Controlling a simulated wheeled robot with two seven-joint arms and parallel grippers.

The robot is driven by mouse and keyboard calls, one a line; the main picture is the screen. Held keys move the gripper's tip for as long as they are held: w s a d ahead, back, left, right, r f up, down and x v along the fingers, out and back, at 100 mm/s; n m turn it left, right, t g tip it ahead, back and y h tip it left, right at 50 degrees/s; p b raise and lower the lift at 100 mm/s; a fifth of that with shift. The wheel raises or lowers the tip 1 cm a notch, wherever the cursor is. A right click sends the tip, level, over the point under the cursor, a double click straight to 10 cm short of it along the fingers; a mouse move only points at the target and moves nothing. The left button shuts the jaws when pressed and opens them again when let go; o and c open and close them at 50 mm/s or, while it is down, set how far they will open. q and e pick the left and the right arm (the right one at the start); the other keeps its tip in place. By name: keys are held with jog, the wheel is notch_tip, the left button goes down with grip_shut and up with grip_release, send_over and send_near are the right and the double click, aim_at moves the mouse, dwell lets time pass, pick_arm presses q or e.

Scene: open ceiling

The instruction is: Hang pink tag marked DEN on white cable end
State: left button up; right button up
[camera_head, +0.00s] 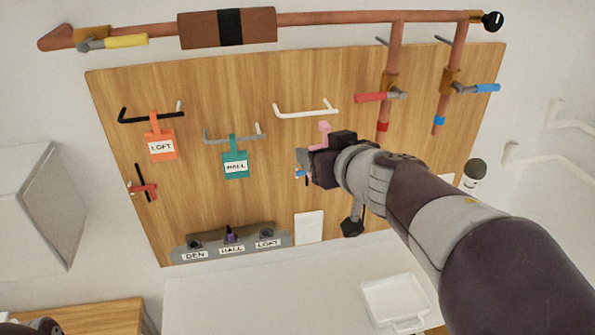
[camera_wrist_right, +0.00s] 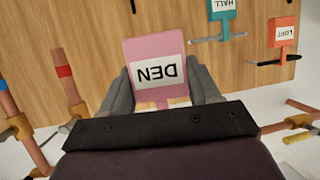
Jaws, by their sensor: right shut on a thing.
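The pink tag marked DEN (camera_wrist_right: 153,50) is held in my right gripper (camera_wrist_right: 161,88). Its label reads upside down in the right wrist view. In the head view only the tag's pink upper part (camera_head: 323,132) shows above my right gripper (camera_head: 311,163), which hides the rest. The white cable end (camera_head: 307,112) is a bent white rod on the wooden board, with upturned ends. It is empty, and the tag is a little below it, apparently apart from it. A dark piece of my left arm or gripper (camera_head: 38,326) shows at the bottom left edge; its jaws cannot be made out.
An orange LOFT tag (camera_head: 161,146) hangs on the black cable end (camera_head: 150,114). A teal HALL tag (camera_head: 235,164) hangs on the grey one (camera_head: 232,137). Copper pipes with red (camera_head: 375,97) and blue (camera_head: 480,88) valve handles stand to the right. A labelled grey block (camera_head: 230,242) sits low on the board.

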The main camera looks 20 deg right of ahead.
jog(key=shift+d+f+m+h, duration=0.1)
jog(key=shift+f+m+h, duration=0.3)
jog(key=shift+f, duration=0.25)
jog(key=shift+d+f, duration=0.1)
jog(key=shift+f, duration=0.15)
jog(key=shift+d+f+m+h, duration=0.2)
jog(key=shift+f+m+h, duration=0.1)
jog(key=shift+h, duration=0.1)
jog(key=shift+s+d+f+g, duration=0.15)
jog(key=shift+s+d+g, duration=0.15)
jog(key=shift+s+d, duration=0.1)
pick_arm(q)
jog(key=shift+a+f, duration=0.1)
jog(key=shift+a, duration=0.1)
jog(key=shift+w+a, duration=0.1)
pick_arm(e)
jog(key=shift+w+a, duration=0.1)
pick_arm(q)
jog(key=shift+f, duration=0.1)
